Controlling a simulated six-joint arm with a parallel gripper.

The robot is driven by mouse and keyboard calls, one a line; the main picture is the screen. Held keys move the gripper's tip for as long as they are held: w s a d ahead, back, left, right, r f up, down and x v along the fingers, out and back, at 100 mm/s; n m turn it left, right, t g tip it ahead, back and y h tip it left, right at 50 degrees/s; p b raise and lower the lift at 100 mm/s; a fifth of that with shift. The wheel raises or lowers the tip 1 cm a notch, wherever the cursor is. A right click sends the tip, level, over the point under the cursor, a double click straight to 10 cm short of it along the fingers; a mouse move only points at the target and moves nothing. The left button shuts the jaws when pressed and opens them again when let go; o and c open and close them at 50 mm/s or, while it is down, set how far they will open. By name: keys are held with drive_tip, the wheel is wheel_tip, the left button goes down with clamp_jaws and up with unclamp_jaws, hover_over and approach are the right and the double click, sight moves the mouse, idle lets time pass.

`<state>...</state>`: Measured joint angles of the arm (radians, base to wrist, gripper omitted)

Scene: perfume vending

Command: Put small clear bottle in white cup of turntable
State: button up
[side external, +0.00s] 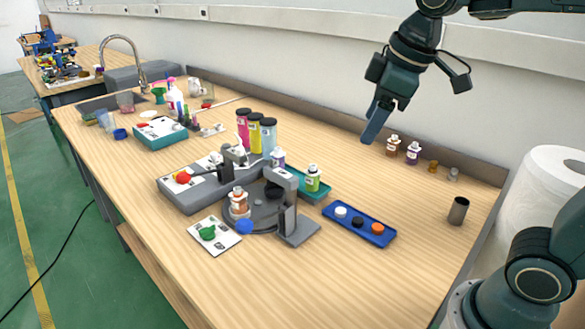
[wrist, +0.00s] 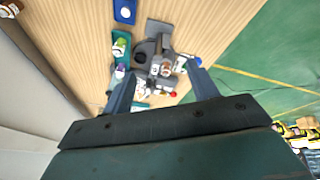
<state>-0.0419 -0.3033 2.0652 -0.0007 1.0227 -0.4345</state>
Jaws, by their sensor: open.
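A tiny clear-looking bottle (side external: 453,174) stands at the back right of the table, last in a row of small bottles; its details are too small to tell. The dark turntable (side external: 265,212) is at the table's middle, with an orange-and-white bottle (side external: 239,203) on its near left side. It also shows in the wrist view (wrist: 147,48). I cannot make out a white cup on it; parts are hidden behind the grey bracket. My gripper (side external: 417,108) is open and empty, high above the back of the table. Its spread fingers show in the wrist view (wrist: 160,72).
Brown (side external: 393,146) and purple (side external: 413,153) bottles stand near the back wall. A blue tray (side external: 375,238) holds caps. A dark metal cylinder (side external: 458,211) and a white paper roll (side external: 550,185) are at right. The table's front right is clear.

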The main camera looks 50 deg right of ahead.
drive_tip(key=s+d+f+m+t, duration=0.1)
drive_tip(key=s+f+m, duration=0.4)
drive_tip(key=s, duration=0.7)
drive_tip(key=shift+s+d+f+t, duration=0.15)
drive_tip(key=shift+f+t, duration=0.15)
